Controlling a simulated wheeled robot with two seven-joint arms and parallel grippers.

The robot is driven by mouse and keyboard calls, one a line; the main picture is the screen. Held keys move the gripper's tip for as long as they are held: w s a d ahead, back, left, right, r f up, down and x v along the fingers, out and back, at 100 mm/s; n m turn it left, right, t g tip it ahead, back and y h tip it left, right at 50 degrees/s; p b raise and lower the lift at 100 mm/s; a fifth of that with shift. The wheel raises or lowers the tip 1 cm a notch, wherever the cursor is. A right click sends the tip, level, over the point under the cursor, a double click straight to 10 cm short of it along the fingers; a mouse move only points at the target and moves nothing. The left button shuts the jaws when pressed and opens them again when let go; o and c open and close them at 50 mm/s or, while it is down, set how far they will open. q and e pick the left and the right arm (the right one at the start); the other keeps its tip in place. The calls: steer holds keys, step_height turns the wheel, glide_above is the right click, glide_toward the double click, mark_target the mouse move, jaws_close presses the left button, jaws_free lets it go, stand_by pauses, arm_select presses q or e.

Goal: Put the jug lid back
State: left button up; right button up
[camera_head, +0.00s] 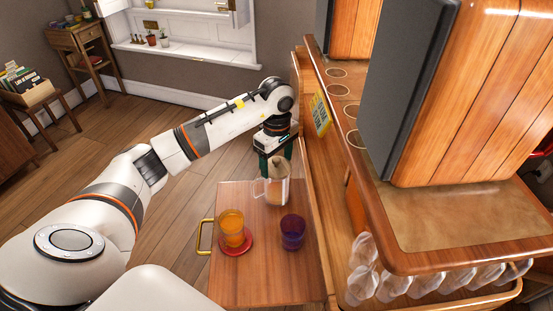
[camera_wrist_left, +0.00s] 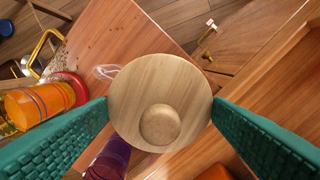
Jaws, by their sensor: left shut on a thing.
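The clear glass jug (camera_head: 276,192) stands at the far end of the wooden pull-out board, its handle towards the left. The round, pale wooden lid (camera_wrist_left: 160,85) with a knob is between the teal fingers of my left gripper (camera_wrist_left: 160,110), which touch its edges from both sides. In the head view my left gripper (camera_head: 275,158) points down over the jug, with the lid at the jug's mouth. I cannot tell whether the lid rests on the rim or is just above it. In the left wrist view the lid hides most of the jug. My right gripper is not in view.
An orange glass (camera_head: 231,226) on a red coaster (camera_head: 236,250) and a purple glass (camera_head: 292,233) stand nearer on the board (camera_head: 262,278). A brass handle (camera_head: 205,237) is on its left edge. The wooden cabinet (camera_head: 465,215) rises close on the right.

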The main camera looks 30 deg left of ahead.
mark_target(277, 159)
arm_select(q)
steer(key=shift+f+b, duration=0.5)
steer(key=shift+f, duration=0.15)
steer(key=o, duration=1)
steer(key=shift+c, duration=0.2)
steer(key=shift+r, duration=0.1)
steer(key=shift+r+p, duration=0.35)
steer(key=shift+p, duration=0.1)
step_height(277, 159, up, 12)
steer(key=shift+r, duration=0.25)
